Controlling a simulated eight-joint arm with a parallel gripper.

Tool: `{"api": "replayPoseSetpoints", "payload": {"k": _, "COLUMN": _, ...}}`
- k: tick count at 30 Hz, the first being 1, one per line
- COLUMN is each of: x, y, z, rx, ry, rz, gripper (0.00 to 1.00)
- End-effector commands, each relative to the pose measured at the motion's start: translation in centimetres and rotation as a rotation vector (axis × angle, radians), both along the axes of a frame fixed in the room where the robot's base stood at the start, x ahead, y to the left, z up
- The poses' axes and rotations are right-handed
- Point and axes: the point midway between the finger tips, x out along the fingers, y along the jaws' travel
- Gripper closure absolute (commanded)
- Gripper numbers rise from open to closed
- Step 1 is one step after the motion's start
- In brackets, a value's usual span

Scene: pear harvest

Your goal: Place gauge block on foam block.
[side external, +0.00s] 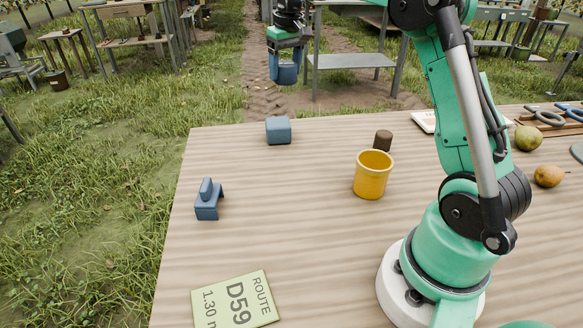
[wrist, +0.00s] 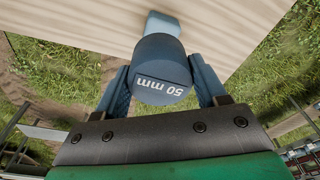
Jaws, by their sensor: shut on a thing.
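My gripper (side external: 286,64) is raised above and beyond the far edge of the table in the side view. In the wrist view its two blue fingers (wrist: 161,80) are shut on the gauge block (wrist: 160,55), a dark blue piece with a round face marked "50 mm". The foam block (side external: 278,131), a blue rounded block, sits on the table near its far left edge. A light blue block, likely the same one, partly shows past the gauge block in the wrist view (wrist: 164,22). The gauge block is apart from the table.
A blue stepped piece (side external: 208,201) stands at the table's left. A yellow cup (side external: 371,178), a dark brown cylinder (side external: 383,140) and a "ROUTE D59" card (side external: 236,300) are on the table (side external: 300,230). Pears (side external: 527,138) lie at right. Bare tabletop surrounds the foam block.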

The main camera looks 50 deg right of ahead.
Motion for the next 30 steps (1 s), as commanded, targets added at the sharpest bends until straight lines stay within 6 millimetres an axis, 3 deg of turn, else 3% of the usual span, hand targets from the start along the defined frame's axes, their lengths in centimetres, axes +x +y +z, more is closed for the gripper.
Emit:
{"api": "replayPoseSetpoints", "payload": {"k": 3, "x": 1.9, "y": -0.7, "z": -1.6, "rx": 0.0, "ry": 0.0, "rz": 0.023, "gripper": 0.9}}
{"api": "replayPoseSetpoints", "payload": {"k": 9, "x": 3.3, "y": -1.2, "z": -3.2, "rx": 0.0, "ry": 0.0, "rz": 0.043, "gripper": 0.9}}
{"api": "replayPoseSetpoints", "payload": {"k": 27, "x": 3.5, "y": -1.3, "z": -11.0, "rx": 0.0, "ry": -0.001, "rz": 0.047, "gripper": 0.9}}
{"api": "replayPoseSetpoints", "payload": {"k": 30, "x": 3.5, "y": -1.3, "z": -11.4, "rx": 0.0, "ry": -0.001, "rz": 0.047, "gripper": 0.9}}
